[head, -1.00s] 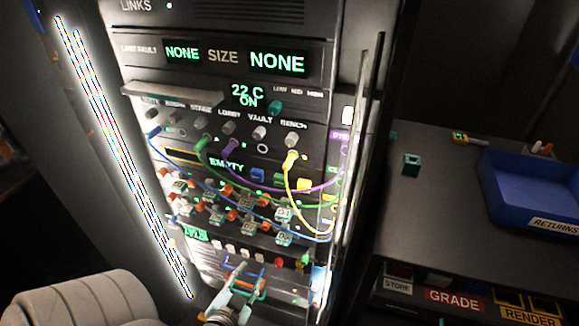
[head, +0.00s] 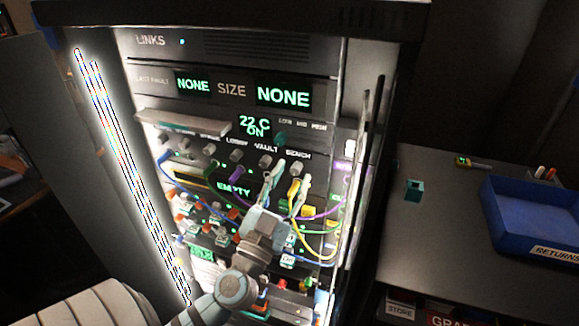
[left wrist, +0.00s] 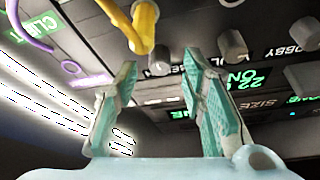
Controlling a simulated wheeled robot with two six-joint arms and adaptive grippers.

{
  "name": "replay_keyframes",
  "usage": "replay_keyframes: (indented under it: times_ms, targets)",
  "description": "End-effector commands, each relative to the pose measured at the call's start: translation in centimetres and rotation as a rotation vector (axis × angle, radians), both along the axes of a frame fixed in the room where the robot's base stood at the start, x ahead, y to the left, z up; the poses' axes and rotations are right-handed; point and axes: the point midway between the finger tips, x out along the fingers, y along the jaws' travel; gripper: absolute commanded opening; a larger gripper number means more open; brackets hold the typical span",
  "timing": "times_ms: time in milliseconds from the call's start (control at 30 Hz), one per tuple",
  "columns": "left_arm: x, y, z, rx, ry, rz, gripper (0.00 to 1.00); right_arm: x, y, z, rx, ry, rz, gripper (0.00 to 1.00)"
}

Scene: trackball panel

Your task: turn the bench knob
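The bench knob (head: 296,168) is a small grey knob under the BENCH label, rightmost in a row of similar knobs on the rack panel. My left gripper (head: 287,177) is open in front of it, its two teal fingers pointing up at the panel. In the left wrist view, which is upside down, a dark knob that looks like the bench knob (left wrist: 159,62) shows in the gap between the fingertips of the left gripper (left wrist: 155,68). I see no contact. My right gripper is not in view.
A yellow cable plug (left wrist: 144,22) sits close to the fingers, just below the bench knob on the panel. The vault knob (head: 265,161) is beside it. Several cables hang across the lower panel. A blue returns tray (head: 535,215) stands on the right-hand desk.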

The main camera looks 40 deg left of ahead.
Motion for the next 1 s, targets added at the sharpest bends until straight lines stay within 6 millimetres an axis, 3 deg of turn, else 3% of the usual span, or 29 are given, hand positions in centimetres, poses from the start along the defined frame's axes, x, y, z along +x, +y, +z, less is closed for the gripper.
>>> replay_keyframes:
  times_ms: [333,567,1000]
  targets:
    - [0.55,0.14,-0.02,-0.001,0.001,0.000,0.36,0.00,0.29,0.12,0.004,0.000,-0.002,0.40]
    - [0.52,0.14,-0.03,-0.002,0.000,0.001,0.00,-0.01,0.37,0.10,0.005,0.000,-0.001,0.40]
    - [0.48,0.20,-0.01,0.053,0.018,0.000,0.00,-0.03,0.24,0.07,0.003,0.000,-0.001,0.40]
